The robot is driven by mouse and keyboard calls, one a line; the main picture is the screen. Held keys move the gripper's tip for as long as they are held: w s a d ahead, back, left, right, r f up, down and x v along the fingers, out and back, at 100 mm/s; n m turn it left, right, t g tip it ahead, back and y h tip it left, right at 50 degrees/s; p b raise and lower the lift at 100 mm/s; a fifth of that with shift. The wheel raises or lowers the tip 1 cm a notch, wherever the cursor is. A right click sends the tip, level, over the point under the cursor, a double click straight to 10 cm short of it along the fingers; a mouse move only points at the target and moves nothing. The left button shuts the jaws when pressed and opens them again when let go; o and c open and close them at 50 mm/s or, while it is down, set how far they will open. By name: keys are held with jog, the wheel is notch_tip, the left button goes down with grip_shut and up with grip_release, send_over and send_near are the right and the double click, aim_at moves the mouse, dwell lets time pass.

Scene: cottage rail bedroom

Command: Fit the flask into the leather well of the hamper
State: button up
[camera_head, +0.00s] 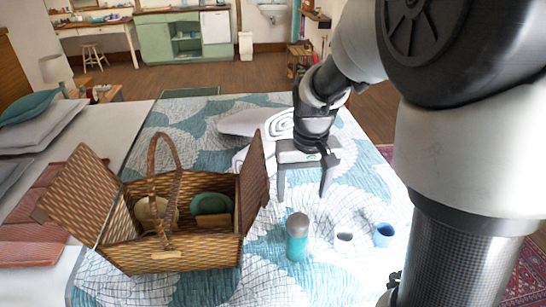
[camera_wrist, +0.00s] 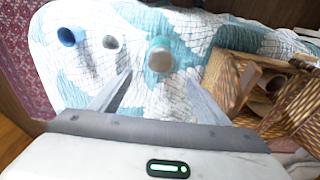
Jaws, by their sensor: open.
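The flask (camera_head: 297,238) stands upright on the bed, teal below with a grey top, just right of the hamper. It also shows from above in the wrist view (camera_wrist: 160,56), ahead of and between my fingers. The wicker hamper (camera_head: 185,258) stands open with its lids raised and an arched handle. It holds a cream round item (camera_head: 150,212) and a green bowl-like item (camera_head: 211,205).
A white cup (camera_head: 344,241) and a blue cup (camera_head: 383,235) stand right of the flask. A rolled white bundle (camera_head: 262,122) lies behind the gripper. The hamper's raised right lid (camera_head: 256,183) and its handle (camera_head: 152,175) stick up. The quilt in front of the flask is clear.

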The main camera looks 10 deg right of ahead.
aim_at(298, 218)
jog(key=f+b, duration=0.1)
jog(key=f, duration=0.3)
jog(key=w+f+b, duration=0.1)
jog(key=f, duration=0.3)
jog(key=f+b, duration=0.1)
jog(key=f, duration=0.3)
jog(key=shift+w+f, duration=0.2)
jog(key=shift+w, duration=0.05)
notch_tip(298, 218, down, 5)
jog(key=shift+f+b, duration=0.15)
jog(key=shift+b, duration=0.8)
jog(key=shift+w, duration=0.1)
jog(key=c, duration=1.5)
